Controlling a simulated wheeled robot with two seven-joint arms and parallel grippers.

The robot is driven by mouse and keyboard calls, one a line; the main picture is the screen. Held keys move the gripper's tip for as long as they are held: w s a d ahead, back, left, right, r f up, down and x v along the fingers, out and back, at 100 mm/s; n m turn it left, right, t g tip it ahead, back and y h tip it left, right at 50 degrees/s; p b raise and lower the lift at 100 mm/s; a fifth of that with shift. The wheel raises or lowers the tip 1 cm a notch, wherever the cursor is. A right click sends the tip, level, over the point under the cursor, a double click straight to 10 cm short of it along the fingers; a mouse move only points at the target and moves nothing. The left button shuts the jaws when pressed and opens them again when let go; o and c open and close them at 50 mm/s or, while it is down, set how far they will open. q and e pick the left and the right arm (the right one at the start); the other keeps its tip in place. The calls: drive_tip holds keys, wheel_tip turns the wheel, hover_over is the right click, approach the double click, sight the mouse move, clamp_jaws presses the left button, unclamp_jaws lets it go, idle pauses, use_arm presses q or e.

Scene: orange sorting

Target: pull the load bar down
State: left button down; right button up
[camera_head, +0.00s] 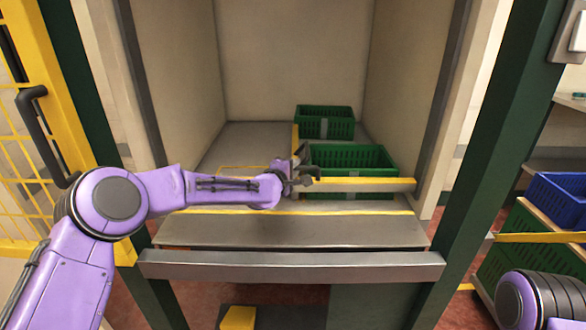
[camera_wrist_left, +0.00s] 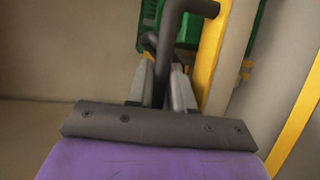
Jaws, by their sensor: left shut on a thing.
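In the left wrist view the dark bent handle (camera_wrist_left: 166,55) runs between the two grey fingers of my left gripper (camera_wrist_left: 160,88), beside a yellow-edged bar (camera_wrist_left: 211,50). The fingertips are partly hidden behind the handle. My right gripper is out of view; only part of my right arm shows at the lower right.
Two green crates (camera_head: 325,122) (camera_head: 352,155) stand in the bay. A grey rail (camera_head: 290,265) crosses below the yellow-edged ledge (camera_head: 290,232). Dark green posts flank the bay. A yellow mesh door (camera_head: 25,150) stands left, a blue crate (camera_head: 560,198) right.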

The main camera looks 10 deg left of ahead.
use_arm(q)
drive_tip(key=shift+s+d+f, duration=0.1)
drive_tip(key=shift+d+f, duration=0.05)
drive_tip(key=shift+f, duration=0.3)
drive_tip(key=c, duration=1.1)
unclamp_jaws()
drive_tip(key=shift+r, duration=0.1)
drive_tip(key=v, duration=1)
drive_tip(key=shift+s+r, duration=0.2)
